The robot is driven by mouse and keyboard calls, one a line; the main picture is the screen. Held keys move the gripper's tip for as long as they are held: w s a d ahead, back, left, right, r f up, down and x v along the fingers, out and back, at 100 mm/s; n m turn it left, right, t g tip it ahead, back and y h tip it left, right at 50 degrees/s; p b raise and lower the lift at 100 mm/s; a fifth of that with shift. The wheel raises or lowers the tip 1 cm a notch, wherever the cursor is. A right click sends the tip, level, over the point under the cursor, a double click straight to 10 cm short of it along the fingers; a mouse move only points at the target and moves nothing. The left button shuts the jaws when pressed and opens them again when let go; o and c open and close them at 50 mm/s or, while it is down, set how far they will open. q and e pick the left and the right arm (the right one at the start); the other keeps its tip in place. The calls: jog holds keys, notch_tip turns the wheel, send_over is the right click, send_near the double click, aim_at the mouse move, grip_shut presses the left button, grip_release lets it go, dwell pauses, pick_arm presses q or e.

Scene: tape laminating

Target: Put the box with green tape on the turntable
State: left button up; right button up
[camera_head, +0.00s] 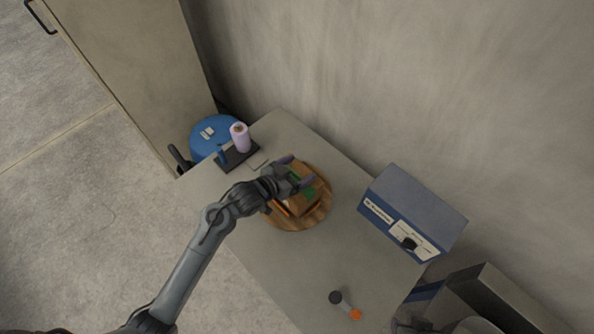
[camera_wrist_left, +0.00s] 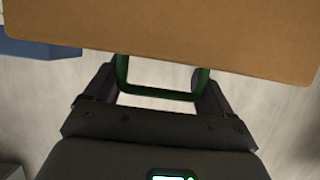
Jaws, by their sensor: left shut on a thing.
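Green patches show on the box beside the fingers. In the left wrist view, the box's brown face (camera_wrist_left: 190,35) fills the top, and a green loop (camera_wrist_left: 160,93) sits between the two fingers.
A blue-grey machine box (camera_head: 415,212) stands right of the turntable. A lilac roll (camera_head: 240,137) on a dark stand is at the far left end of the grey table (camera_head: 268,262). A small tool with an orange end (camera_head: 346,306) lies near the bottom. A blue stool (camera_head: 210,137) is beyond the table.

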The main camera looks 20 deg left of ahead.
pick_arm(q)
jog(key=shift+f, duration=0.2)
jog(key=o, duration=1.9)
jog(key=shift+f, duration=0.1)
jog(key=shift+c, duration=0.2)
jog(key=shift+a+r, duration=0.1)
jog(key=shift+r, duration=0.1)
jog(key=p+v, duration=0.2)
jog(key=v, duration=1)
jog(key=s+f+n+g+y, duration=0.1)
jog(key=s+g, duration=0.3)
jog(key=s, duration=0.5)
jog(key=s+f+n+g+y, duration=0.1)
jog(key=s+g+y, duration=0.3)
jog(key=s, duration=0.5)
jog(key=shift+s+a+f+n+g, duration=0.3)
jog(key=shift+a+f+n, duration=0.1)
jog(key=shift+f, duration=0.4)
